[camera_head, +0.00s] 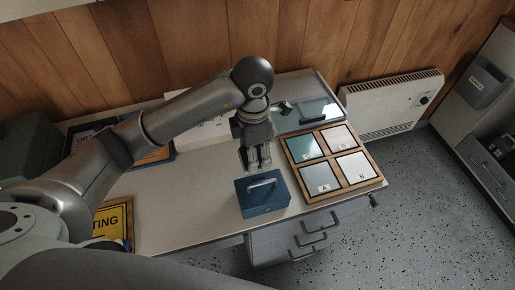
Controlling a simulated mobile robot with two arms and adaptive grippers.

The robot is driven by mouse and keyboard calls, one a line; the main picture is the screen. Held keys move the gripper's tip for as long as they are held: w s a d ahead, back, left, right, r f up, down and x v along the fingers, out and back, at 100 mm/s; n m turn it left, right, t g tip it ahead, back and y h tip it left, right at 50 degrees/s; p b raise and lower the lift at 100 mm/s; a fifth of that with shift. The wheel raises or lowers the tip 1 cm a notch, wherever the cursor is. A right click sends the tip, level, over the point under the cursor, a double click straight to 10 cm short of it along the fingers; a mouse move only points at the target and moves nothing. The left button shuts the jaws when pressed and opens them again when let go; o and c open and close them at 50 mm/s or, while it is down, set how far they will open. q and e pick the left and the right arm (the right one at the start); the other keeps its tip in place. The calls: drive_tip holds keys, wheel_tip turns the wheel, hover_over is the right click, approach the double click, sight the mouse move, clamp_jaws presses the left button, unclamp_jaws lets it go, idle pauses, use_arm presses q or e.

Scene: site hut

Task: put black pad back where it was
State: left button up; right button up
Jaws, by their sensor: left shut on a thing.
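My left gripper (257,165) points down over the desk, just behind the blue box (263,197) and left of the framed tray (335,192). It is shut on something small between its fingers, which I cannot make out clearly. I cannot pick out a black pad with certainty; the fingers may hide it. The tray has a teal square (304,149) and a pale square (338,138) at the back, a grey square (320,180) and a whitish square (355,167) in front. My right gripper is not in view.
The blue box has a raised handle close to my gripper. A glassy panel (316,111) lies behind the tray, with a small dark thing (284,108) at its left. A yellow sign (114,222) lies at the left. The desk (190,200) is bare left of the box.

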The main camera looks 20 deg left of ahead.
use_arm(q)
drive_tip(key=w+f, duration=0.2)
drive_tip(key=w+a+f, duration=0.1)
drive_tip(key=w, duration=0.1)
drive_tip(key=w+f, duration=0.2)
drive_tip(key=shift+w+a+f+p, duration=0.1)
drive_tip(key=shift+a+f+p, duration=0.15)
drive_tip(key=shift+f+p, duration=0.1)
drive_tip(key=shift+w+a+f, duration=0.15)
drive_tip(key=shift+w+f, duration=0.4)
drive_tip(key=shift+f, duration=0.1)
wheel_tip(320, 180, down, 2)
drive_tip(key=shift+f+p, duration=0.2)
drive_tip(key=shift+p, duration=0.35)
drive_tip(key=shift+f, duration=0.4)
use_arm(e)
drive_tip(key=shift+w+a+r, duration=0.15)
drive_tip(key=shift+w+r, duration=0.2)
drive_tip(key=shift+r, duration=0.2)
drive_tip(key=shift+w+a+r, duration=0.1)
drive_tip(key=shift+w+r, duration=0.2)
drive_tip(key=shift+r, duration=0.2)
use_arm(q)
drive_tip(key=shift+f, duration=0.1)
drive_tip(key=o, duration=1)
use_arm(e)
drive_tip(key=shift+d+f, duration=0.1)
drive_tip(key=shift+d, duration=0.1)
